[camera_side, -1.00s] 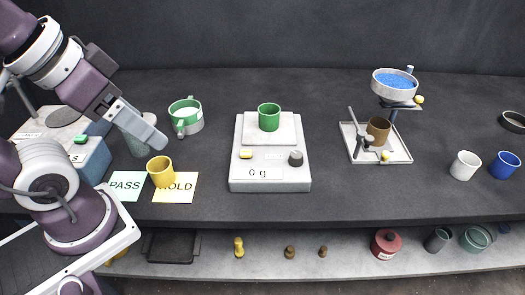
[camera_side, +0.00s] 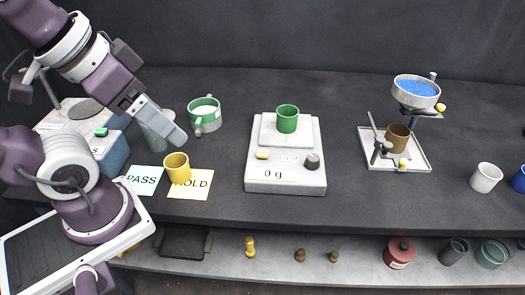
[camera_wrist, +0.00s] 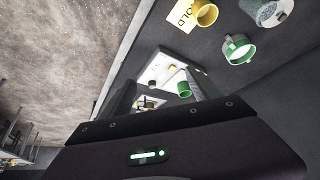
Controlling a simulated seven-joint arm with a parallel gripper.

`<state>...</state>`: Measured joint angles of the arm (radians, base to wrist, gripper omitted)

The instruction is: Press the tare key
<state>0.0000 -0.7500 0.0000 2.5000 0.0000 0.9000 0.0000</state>
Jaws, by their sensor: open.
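The white scale (camera_side: 285,182) stands mid-table, its display reading 0 g. On its front deck are a small yellow key (camera_side: 262,155) at left and a dark round knob (camera_side: 312,161) at right. The small label between them is too small to read. A green cup (camera_side: 287,119) stands on the weighing plate. My gripper (camera_side: 175,136) is open and empty, left of the scale and well apart from it, above the table behind the yellow cup (camera_side: 177,168). In the wrist view, the scale (camera_wrist: 150,72) and green cup (camera_wrist: 184,89) show beyond my open fingers (camera_wrist: 160,92).
PASS (camera_side: 143,181) and HOLD (camera_side: 196,186) cards lie at front left, the yellow cup on HOLD. A green-and-white mug (camera_side: 204,116) stands between my gripper and the scale. A stand with a blue-filled bowl (camera_side: 416,94) is at right. Table beside the scale is clear.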

